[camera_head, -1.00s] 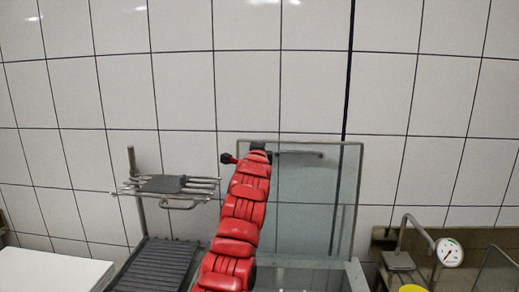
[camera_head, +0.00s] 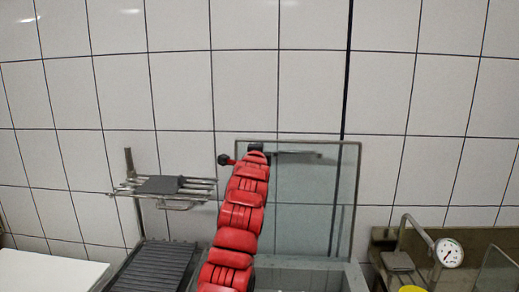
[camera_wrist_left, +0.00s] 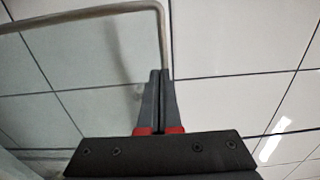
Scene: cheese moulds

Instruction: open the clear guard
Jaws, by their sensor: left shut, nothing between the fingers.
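The clear guard (camera_head: 310,200) is a see-through panel with a thin grey frame. It stands raised, close to upright, in front of the tiled wall in the head view. My left arm reaches up across its left side, with the left gripper (camera_head: 257,148) at the guard's upper left corner. In the left wrist view my left gripper (camera_wrist_left: 161,72) is shut and empty. The guard's bent frame (camera_wrist_left: 90,14) runs close to its fingertips there; I cannot tell whether they touch. My right gripper is not in view.
A metal rack (camera_head: 165,187) on a post stands left of the guard, above a dark ribbed tray (camera_head: 155,268). A white board (camera_head: 45,271) lies at lower left. A dial thermometer (camera_head: 448,252) stands at right by a metal vat. The space before the upper wall is clear.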

